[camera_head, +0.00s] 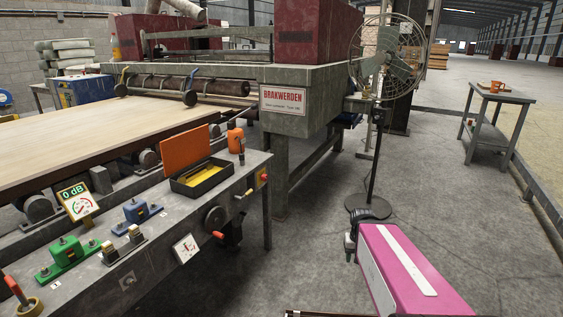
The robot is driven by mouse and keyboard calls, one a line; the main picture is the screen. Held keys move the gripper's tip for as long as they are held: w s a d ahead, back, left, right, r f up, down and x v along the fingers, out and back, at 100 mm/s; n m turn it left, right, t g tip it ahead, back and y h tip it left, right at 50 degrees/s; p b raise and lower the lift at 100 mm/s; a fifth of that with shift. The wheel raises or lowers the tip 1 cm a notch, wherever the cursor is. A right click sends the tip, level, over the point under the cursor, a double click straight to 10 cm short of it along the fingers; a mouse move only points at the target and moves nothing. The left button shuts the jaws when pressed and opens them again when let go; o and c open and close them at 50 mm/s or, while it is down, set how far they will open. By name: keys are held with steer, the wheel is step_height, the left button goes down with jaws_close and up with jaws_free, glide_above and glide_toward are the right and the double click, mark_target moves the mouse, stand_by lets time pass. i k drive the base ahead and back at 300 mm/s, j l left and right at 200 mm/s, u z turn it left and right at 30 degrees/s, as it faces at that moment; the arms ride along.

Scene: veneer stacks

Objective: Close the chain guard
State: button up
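An orange flat panel (186,150) stands raised at the back edge of an open black box (184,190) on the grey machine bench; it looks like the chain guard's lid, standing open. The box shows a yellow inside. No label names it as the chain guard. My pink arm (420,278) with a white stripe is at the lower right. A small dark part at its far end appears to be my gripper (351,243), over the floor, right of the bench and well apart from the panel. Its fingers are too small to read.
The bench (145,262) also carries a gauge (77,203), a green device (67,255), a blue device (137,211) and an orange cup (236,140). A crank handle (216,222) projects at its front. A standing fan (371,190) is beyond my arm.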

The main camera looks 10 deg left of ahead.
mark_target(182, 150)
steer(key=u, duration=1.4)
steer(key=k+j+u, duration=0.2)
